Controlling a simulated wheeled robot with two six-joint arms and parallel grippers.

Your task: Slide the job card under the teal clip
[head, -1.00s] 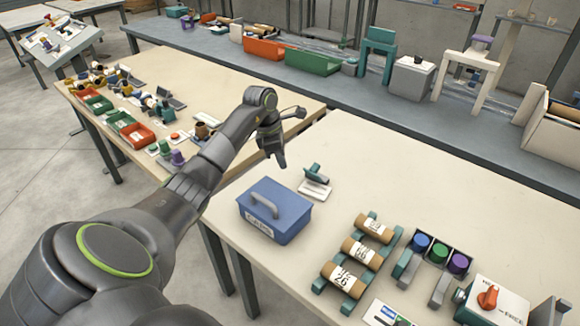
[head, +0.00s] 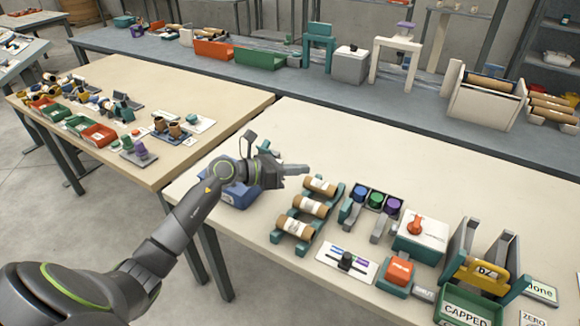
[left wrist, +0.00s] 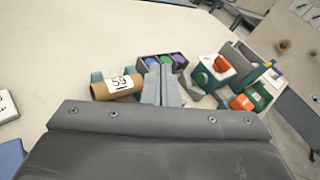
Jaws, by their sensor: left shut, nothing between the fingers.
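A small teal part (head: 264,147), likely the teal clip, shows just behind my left gripper, which hides most of it. I cannot pick out the job card for certain. A white printed piece (left wrist: 6,106) is cut off at the left edge of the left wrist view. My left gripper (head: 305,170) is shut and empty above the table, pointing right, near the far end of the cardboard tubes. Its closed fingers (left wrist: 162,88) also show in the left wrist view. My right gripper is not in view.
A blue box (head: 232,190) sits below my left arm. Several labelled cardboard tubes (head: 310,205) lie on teal racks. To their right stand a rack of coloured caps (head: 375,199), a white box with an orange knob (head: 418,238) and a green bin (head: 470,305). The far tabletop is clear.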

